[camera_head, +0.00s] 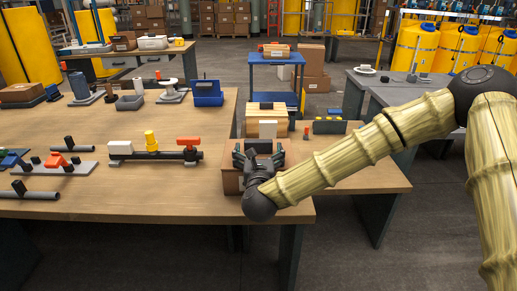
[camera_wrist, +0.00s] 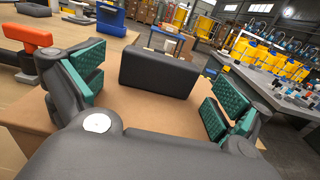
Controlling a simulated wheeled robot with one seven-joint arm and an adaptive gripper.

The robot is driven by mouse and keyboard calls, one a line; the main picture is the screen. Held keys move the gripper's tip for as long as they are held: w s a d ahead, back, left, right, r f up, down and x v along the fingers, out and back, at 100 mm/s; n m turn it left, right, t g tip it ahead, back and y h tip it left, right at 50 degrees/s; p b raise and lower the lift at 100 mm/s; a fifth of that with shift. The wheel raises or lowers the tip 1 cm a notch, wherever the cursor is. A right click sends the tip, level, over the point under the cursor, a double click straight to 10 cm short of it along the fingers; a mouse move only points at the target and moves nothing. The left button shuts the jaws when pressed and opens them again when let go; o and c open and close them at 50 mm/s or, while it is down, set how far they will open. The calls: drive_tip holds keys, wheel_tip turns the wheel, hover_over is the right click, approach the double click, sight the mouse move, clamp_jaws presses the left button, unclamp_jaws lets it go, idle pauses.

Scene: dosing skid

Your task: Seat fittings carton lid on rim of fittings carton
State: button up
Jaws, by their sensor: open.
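My gripper (camera_head: 259,157) is above a brown cardboard box (camera_head: 231,184) near the right front corner of the wooden bench. In the wrist view its green-padded fingers (camera_wrist: 157,93) are spread wide. A dark block (camera_wrist: 159,73) like a handle stands on the flat brown cardboard top (camera_wrist: 125,108), ahead of and between the fingers, with gaps on both sides. This top looks like the fittings carton lid. My gripper and arm hide much of the box in the head view, so I cannot tell how the lid sits on the rim.
A light wooden box (camera_head: 266,113) stands just behind. A pipe assembly with an orange handle (camera_head: 188,141) lies to the left, and the orange handle (camera_wrist: 28,31) shows near the left finger. A blue cart (camera_head: 275,72) stands farther back. Bare bench top lies right of the box.

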drive_tip(key=s, duration=1)
drive_tip(key=shift+s, duration=0.15)
